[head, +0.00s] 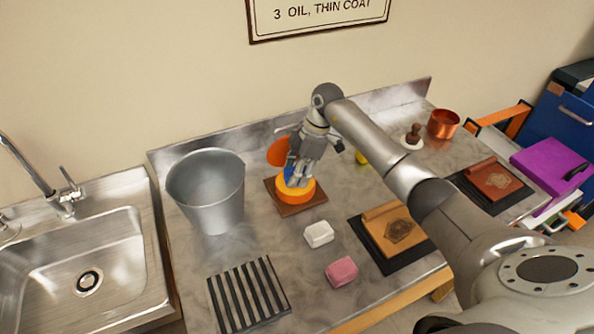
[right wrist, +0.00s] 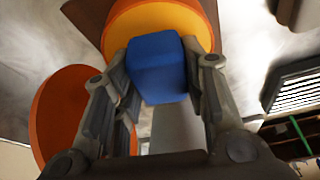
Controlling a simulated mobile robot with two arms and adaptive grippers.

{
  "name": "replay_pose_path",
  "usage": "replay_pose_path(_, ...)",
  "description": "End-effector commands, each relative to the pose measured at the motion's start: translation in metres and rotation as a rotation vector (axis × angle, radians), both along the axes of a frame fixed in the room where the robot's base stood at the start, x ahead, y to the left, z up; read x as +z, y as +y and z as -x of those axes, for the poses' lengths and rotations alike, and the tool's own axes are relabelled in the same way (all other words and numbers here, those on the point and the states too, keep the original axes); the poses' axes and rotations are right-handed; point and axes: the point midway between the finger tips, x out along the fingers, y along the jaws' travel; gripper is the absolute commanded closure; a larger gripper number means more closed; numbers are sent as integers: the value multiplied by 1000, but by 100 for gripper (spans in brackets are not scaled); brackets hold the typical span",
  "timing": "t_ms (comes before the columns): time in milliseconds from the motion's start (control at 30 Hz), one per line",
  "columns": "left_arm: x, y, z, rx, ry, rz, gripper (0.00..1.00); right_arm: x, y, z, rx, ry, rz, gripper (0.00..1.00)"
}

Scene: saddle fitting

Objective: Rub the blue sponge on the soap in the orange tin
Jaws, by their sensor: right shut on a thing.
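The orange tin (head: 297,190) stands open on a brown board (head: 283,208) near the middle of the metal table. Its round orange lid (head: 280,150) leans behind it. My right gripper (head: 296,180) is shut on the blue sponge (head: 289,172) at the tin. In the right wrist view the blue sponge (right wrist: 158,66) sits between the fingers and overlaps the inside of the orange tin (right wrist: 125,20). I cannot tell whether the sponge touches the soap, as sponge and fingers cover much of the tin's inside. The lid (right wrist: 62,112) is at the left there. My left gripper is not seen.
A metal bucket (head: 207,195) stands left of the tin. A white block (head: 319,234), a pink block (head: 341,271) and a striped rack (head: 248,294) lie in front. Leather pieces (head: 397,229) (head: 493,178) on black mats are to the right. A sink (head: 80,265) is at far left.

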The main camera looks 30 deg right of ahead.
Motion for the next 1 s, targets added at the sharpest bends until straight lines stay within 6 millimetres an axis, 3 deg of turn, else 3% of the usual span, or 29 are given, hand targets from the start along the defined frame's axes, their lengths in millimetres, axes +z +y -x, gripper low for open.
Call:
replay_pose_path(533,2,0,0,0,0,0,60,0,0,1,0,5,2,80)
replay_pose_path(1000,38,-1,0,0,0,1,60,38,0,0,1,2,1,80)
